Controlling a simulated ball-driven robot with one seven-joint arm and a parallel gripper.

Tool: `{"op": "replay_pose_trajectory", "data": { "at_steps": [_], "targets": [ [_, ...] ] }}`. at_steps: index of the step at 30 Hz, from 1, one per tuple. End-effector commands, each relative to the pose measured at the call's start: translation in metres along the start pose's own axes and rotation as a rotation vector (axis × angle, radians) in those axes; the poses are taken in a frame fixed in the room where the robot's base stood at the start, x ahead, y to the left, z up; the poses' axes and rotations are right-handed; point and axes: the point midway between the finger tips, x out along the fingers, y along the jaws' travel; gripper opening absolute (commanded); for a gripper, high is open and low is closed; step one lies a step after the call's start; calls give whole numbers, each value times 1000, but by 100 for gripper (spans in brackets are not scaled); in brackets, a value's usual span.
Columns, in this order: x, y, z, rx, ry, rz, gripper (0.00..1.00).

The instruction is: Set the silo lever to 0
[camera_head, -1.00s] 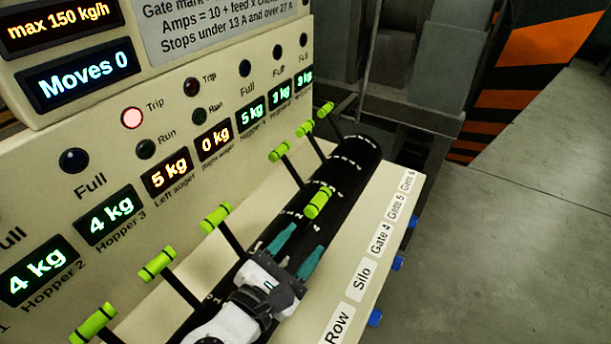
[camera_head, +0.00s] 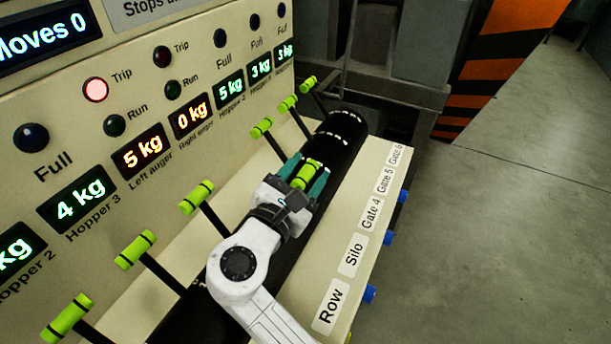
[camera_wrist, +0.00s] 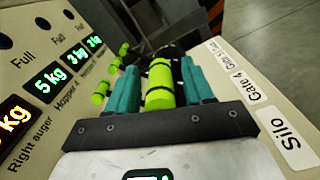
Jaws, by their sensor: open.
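The silo lever has a bright green handle with black bands (camera_head: 306,174), in line with the Silo label (camera_head: 353,256) on the panel's sloped front. My gripper (camera_head: 308,176) is open, with its teal fingers on either side of this handle. In the wrist view the green handle (camera_wrist: 160,85) stands between the two teal fingers, with narrow gaps visible beside it. The lever's shaft and its scale marks are hidden behind my gripper and arm.
Other green-handled levers stand left (camera_head: 196,198) and behind (camera_head: 261,127) along the black drum (camera_head: 345,125). A lit red Trip lamp (camera_head: 96,89) and a Left auger display reading 5 kg (camera_head: 139,150) are on the panel. Floor at right is clear.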

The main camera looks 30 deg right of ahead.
Motion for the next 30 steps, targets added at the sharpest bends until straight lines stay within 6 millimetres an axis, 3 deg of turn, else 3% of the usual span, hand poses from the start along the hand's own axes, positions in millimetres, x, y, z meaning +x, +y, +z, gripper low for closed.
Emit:
{"op": "replay_pose_trajectory", "data": {
  "at_steps": [7, 23, 30],
  "targets": [
    [1, 0, 0, 0, 0, 0, 52],
    [0, 0, 0, 0, 0, 0, 2],
    [0, 0, 0, 0, 0, 0, 0]
  ]
}}
